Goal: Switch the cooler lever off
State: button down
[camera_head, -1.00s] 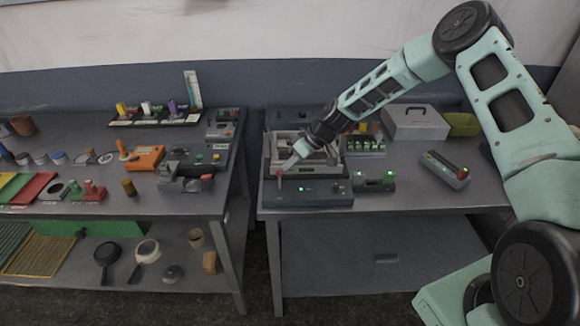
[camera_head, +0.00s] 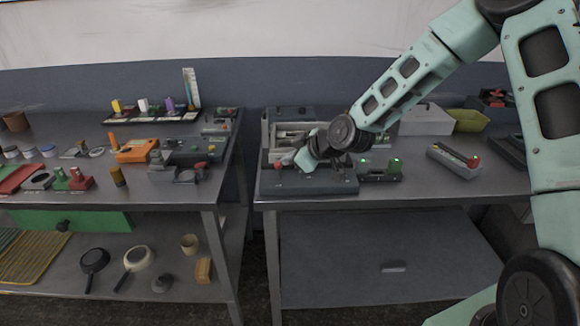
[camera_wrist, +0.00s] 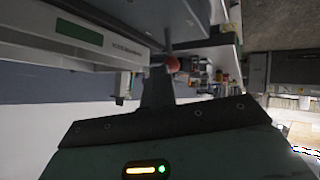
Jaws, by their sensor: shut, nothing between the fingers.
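The cooler (camera_head: 308,187) appears to be the dark grey box with an open top at the left front of the right table. A small red lever knob (camera_head: 277,164) shows at its front left. My gripper (camera_head: 291,160) is shut and empty, low over the box, its tip close to the knob on the right. In the wrist view, the red ball knob (camera_wrist: 172,64) on a thin dark stem is just beyond the shut fingers (camera_wrist: 158,90). I cannot tell whether they touch. My wrist hides part of the panel, and the lever's exact setting is unclear.
A small unit with green lights (camera_head: 380,170) stands right of the box. A grey box with a red button (camera_head: 453,158), a pale case (camera_head: 426,120) and a green bin (camera_head: 470,121) lie farther right. A gap separates the left table (camera_head: 150,200).

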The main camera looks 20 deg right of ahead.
jog(key=shift+s+f, duration=0.1)
jog(key=shift+s, duration=0.05)
jog(key=shift+p, duration=0.3)
jog(key=shift+r+p, duration=0.45)
jog(key=shift+r, duration=0.4)
